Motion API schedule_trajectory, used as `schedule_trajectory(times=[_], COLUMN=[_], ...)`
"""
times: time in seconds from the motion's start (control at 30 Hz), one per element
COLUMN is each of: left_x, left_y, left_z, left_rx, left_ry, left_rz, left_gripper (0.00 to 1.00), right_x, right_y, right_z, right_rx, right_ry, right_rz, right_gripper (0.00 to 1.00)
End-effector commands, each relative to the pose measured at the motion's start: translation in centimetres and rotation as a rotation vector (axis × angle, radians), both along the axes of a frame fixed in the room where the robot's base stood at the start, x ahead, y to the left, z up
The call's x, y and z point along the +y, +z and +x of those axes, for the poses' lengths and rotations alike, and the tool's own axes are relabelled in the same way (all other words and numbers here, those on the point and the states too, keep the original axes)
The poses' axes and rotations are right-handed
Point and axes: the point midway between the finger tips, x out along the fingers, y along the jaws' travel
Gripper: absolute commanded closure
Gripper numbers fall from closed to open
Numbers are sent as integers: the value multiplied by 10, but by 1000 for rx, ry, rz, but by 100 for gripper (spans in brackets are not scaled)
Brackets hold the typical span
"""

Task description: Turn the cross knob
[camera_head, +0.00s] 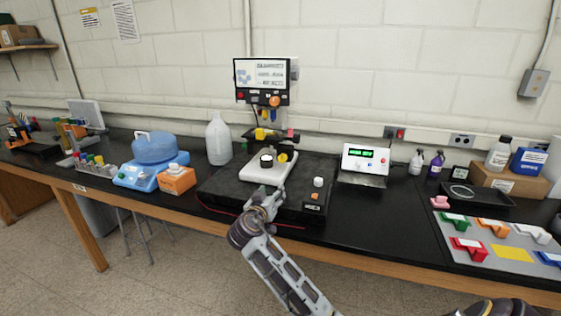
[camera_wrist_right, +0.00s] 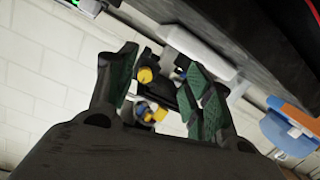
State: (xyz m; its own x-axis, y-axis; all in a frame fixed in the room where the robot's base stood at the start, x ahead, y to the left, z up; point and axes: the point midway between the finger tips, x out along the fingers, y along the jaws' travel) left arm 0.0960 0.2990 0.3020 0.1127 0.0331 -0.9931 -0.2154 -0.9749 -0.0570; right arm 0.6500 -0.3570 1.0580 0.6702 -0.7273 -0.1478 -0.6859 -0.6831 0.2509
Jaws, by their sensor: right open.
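A white-based instrument (camera_head: 262,172) stands on the dark platform in the middle of the bench. I cannot tell which part is the cross knob. My right gripper (camera_head: 266,198) is in front of this base, apart from it. In the right wrist view my right gripper (camera_wrist_right: 160,88) is open, with its two green-padded fingers spread and nothing held. Beyond the fingers a yellow knob (camera_wrist_right: 146,75) and other yellow and black parts show. My left gripper is not in view.
The dark platform (camera_head: 222,190) has a small white piece and an orange piece at its right. A screen panel (camera_head: 262,80) stands behind. A clear jug (camera_head: 218,138) and an orange box (camera_head: 177,180) are left. A green-display unit (camera_head: 366,158) is right.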

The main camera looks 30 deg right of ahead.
Motion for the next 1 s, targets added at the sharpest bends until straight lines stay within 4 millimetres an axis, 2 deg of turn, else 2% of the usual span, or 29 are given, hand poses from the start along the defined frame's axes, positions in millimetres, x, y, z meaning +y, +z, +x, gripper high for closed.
schedule_trajectory(times=[0.03, 0.1, 0.2, 0.3, 0.8, 1.0], left_x=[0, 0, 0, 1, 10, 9], left_y=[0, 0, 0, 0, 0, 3], left_z=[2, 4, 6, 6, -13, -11], left_rx=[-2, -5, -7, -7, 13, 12], left_ry=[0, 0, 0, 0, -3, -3], left_rz=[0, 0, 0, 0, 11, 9], left_gripper=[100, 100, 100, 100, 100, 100], right_x=[-2, -3, -5, -5, -8, -17], right_y=[14, 29, 45, 53, 55, 56], right_z=[6, 12, 17, 20, 22, 30], right_rx=[-35, -76, -120, -140, -146, -146], right_ry=[-10, -24, -36, -42, -43, -43], right_rz=[-17, -36, -56, -67, -70, -71], right_gripper=[49, 49, 49, 49, 49, 49])
